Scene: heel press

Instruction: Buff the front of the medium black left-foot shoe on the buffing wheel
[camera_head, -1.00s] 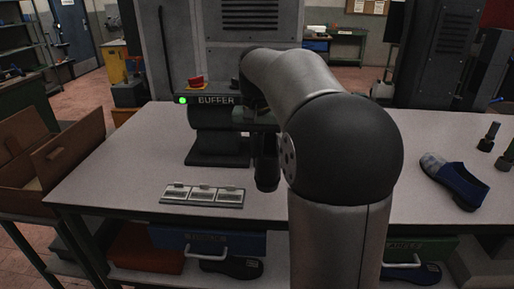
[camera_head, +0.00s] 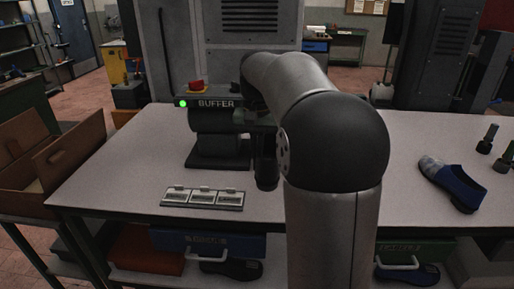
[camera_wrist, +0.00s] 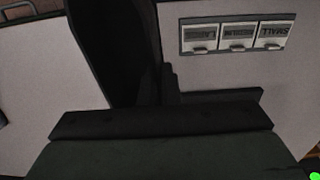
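A black shoe (camera_head: 267,172) hangs below the end of my arm, just right of the buffer (camera_head: 217,135). It also shows in the wrist view as a long dark shape (camera_wrist: 112,45). Its size and foot cannot be told. My gripper (camera_wrist: 165,85) is dark against the shoe and appears shut on it; the arm largely hides this grip in the head view. The buffer has a lit green light, a red button and a labelled front. Contact between shoe and wheel cannot be made out.
Three labelled plates (camera_head: 202,197) lie on the table (camera_head: 130,165) in front of the buffer. A blue and grey shoe (camera_head: 452,183) and dark posts (camera_head: 488,138) stand at the right. An open cardboard box (camera_head: 55,160) is at the left. Shoes lie on the shelf below.

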